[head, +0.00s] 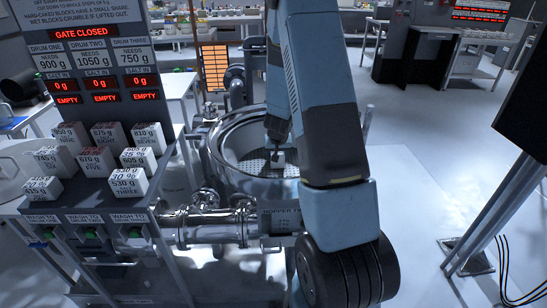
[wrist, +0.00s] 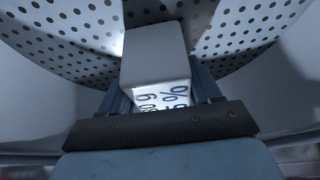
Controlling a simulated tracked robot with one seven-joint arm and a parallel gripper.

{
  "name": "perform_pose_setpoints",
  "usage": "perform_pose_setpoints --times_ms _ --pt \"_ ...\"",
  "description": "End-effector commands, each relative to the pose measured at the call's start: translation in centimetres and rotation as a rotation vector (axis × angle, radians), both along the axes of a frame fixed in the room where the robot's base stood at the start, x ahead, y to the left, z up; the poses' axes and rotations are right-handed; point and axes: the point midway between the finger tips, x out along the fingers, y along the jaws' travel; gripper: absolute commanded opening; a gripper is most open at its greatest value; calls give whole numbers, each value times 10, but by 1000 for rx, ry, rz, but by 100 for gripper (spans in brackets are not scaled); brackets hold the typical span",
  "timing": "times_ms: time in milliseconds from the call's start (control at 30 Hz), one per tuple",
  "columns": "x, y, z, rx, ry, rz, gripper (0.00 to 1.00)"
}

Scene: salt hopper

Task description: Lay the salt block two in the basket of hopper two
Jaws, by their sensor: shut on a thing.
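A pale salt block (wrist: 153,55) with dark blue print sits between the fingers of my gripper (wrist: 158,88) in the wrist view. The print shows a percent sign and part of a weight; its number word is not readable. My gripper (head: 277,155) is shut on it, low inside a round steel hopper (head: 222,130) in the head view. A perforated basket floor (head: 250,167) shows around it, and its holes fill the top of the wrist view (wrist: 75,30). I cannot tell whether the block touches the basket. The hopper's label (head: 279,212) is partly hidden by my arm.
Several other salt blocks (head: 97,160) stand on a stepped rack at left. The panel above (head: 80,33) reads gate closed, with three drums at 0 g and empty. A steel pipe (head: 215,230) joins the hopper front. A black-topped stand (head: 480,200) is at right.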

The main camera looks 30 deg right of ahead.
Motion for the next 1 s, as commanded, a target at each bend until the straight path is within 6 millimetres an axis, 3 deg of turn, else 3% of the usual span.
perform_pose_setpoints --times_ms 333,367,600,1000 --pt "0 1 -6 -1 -1 1 4" --pt "0 1 -7 0 0 1 65" --pt "0 1 -7 0 0 1 88" --pt "-2 2 1 -1 -1 3 88"
